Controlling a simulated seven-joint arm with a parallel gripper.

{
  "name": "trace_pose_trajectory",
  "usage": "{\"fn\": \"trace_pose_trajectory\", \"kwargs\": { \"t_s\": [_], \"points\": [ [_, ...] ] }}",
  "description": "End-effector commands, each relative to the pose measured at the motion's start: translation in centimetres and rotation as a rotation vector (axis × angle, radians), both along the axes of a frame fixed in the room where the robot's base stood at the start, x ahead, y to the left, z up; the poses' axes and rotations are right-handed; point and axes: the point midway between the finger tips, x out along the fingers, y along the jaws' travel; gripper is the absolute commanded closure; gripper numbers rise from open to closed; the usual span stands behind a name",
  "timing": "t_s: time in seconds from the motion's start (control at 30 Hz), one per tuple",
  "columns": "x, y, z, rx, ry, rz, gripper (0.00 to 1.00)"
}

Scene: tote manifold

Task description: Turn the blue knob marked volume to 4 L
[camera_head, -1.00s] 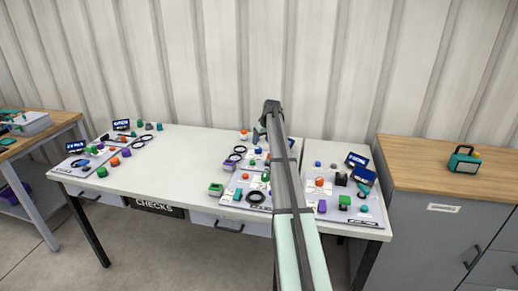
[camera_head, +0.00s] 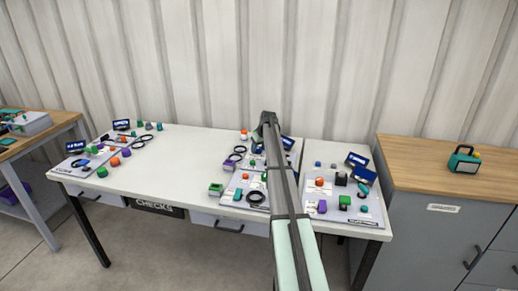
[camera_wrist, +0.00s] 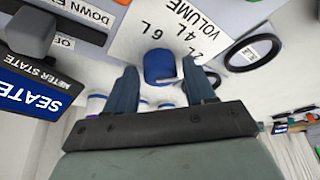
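The blue knob (camera_wrist: 160,66) shows in the wrist view, just beyond my fingertips. The volume label (camera_wrist: 187,32) beside it carries 2 L, 4 L and 6 L, seen upside down. I cannot make out a pointer on the knob. My gripper (camera_wrist: 160,80) is open, with one finger on each side of the knob's near part in the picture; I cannot tell whether either finger touches it. In the head view, my gripper (camera_head: 258,133) is over the back panel right of the table's middle, and my arm hides much of that area.
A black ring (camera_wrist: 254,52) lies right of the knob in the wrist view. A display reading SEATED, METER STATE (camera_wrist: 36,90) stands at left, near a grey block (camera_wrist: 30,32). In the head view, other panels crowd the white table (camera_head: 185,150), whose middle is clear.

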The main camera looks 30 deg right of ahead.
Motion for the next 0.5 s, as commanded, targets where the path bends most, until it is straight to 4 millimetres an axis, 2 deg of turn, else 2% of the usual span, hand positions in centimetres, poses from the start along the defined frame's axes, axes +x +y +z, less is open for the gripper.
{"fn": "trace_pose_trajectory", "kwargs": {
  "t_s": [0.07,0.43,0.5],
  "points": [
    [0.00,0.00,0.01,0.000,0.000,0.000,0.54],
    [-0.01,-0.02,0.01,0.000,0.000,0.000,0.89],
    [-0.02,-0.02,0.01,0.000,0.000,0.000,0.91]
  ]
}}
